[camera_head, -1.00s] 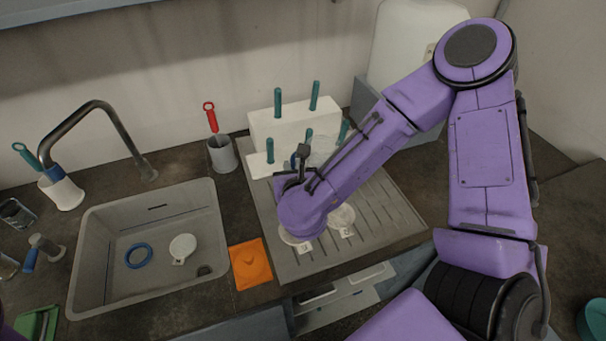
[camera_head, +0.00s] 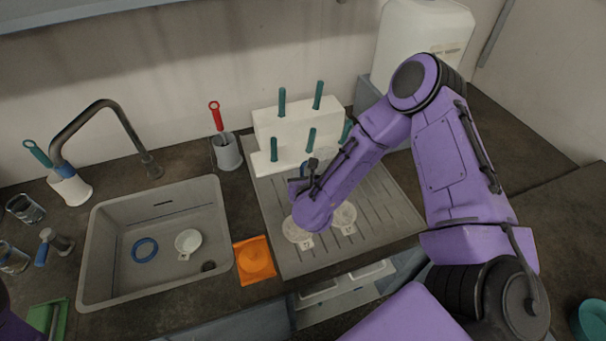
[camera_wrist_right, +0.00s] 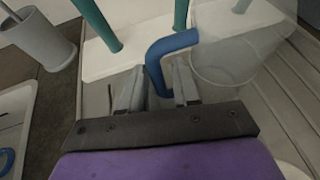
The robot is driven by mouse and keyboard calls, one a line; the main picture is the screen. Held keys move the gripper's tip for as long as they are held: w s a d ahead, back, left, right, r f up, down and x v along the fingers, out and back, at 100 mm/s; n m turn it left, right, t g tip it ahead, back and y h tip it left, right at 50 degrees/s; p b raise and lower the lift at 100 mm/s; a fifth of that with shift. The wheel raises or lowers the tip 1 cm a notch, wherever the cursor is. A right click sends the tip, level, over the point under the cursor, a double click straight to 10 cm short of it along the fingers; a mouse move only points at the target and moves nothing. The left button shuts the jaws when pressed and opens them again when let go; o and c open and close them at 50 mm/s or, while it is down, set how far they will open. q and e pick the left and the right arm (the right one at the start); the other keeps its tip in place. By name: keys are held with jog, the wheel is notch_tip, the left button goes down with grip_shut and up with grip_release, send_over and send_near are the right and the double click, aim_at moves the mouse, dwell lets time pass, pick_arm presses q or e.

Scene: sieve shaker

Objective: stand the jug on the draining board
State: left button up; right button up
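The jug is a clear, see-through vessel with a bent blue handle (camera_wrist_right: 172,46). Its clear body (camera_wrist_right: 228,62) is to the right of the handle in the right wrist view, close to the white rack base. In the head view the jug is small and partly hidden behind my right gripper (camera_head: 308,176). The draining board (camera_head: 395,215) is grey and ribbed, under the right gripper and jug. In the wrist view, the right gripper's fingers (camera_wrist_right: 158,88) are on either side of the handle's lower end, with little gap. Contact under the jug is unclear. My left gripper is out of view.
A white rack (camera_head: 285,125) with teal-handled tools stands behind the jug. The sink (camera_head: 110,255), a grey pot (camera_head: 228,155) and an orange item (camera_head: 255,258) are to the left. The board's right side is clear.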

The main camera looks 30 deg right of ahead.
jog(key=shift+o, duration=0.2)
jog(key=shift+r, duration=0.2)
jog(key=b+v, duration=0.2)
jog(key=v, duration=1)
